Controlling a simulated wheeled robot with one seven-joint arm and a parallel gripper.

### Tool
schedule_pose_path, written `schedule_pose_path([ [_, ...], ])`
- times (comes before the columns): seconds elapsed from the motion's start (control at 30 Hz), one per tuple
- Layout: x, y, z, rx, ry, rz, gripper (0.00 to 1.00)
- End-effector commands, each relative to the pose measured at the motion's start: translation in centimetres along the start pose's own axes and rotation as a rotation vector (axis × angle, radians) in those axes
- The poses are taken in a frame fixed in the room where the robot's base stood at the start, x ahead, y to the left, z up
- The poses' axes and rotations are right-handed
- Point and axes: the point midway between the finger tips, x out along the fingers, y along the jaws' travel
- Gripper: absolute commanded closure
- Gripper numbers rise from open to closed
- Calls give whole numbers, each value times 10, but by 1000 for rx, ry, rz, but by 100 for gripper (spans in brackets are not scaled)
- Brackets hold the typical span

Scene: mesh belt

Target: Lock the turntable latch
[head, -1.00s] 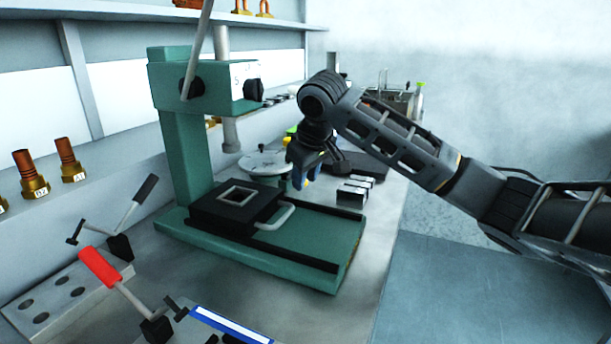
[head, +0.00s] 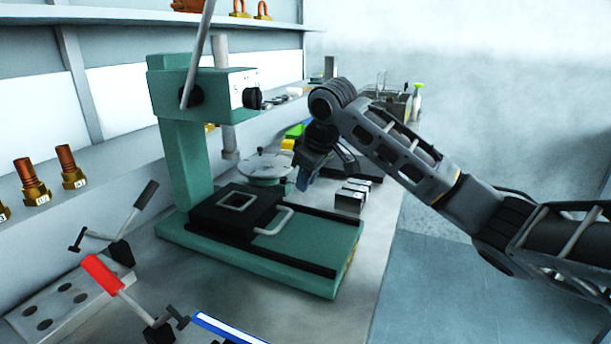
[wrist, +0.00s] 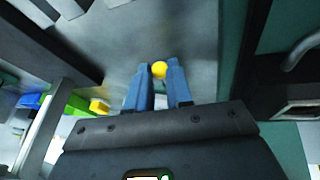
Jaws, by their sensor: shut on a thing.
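The turntable (head: 265,167) is a pale round disc on a green base, standing on the bench behind the press. My gripper (head: 303,182) is low at its right side, with blue fingers pointing down. The knob does not show clearly in the head view.
A green press (head: 180,155) with a black vise (head: 237,210) stands left of my gripper. Small dark blocks (head: 350,196) lie to its right. Green and yellow blocks (head: 288,145) sit behind. A red-handled clamp (head: 102,274) is at front left.

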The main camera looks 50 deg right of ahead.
Motion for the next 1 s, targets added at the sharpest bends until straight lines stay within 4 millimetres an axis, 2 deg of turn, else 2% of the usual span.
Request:
schedule_pose_path([
  [0.27,0,1,0,-3,2,0,100],
  [0.3,0,1,0,-3,2,0,78],
  [0.57,0,1,0,-2,1,0,54],
  [0.83,-2,1,0,-2,2,0,54],
  [1.0,-22,0,-1,-3,4,0,54],
])
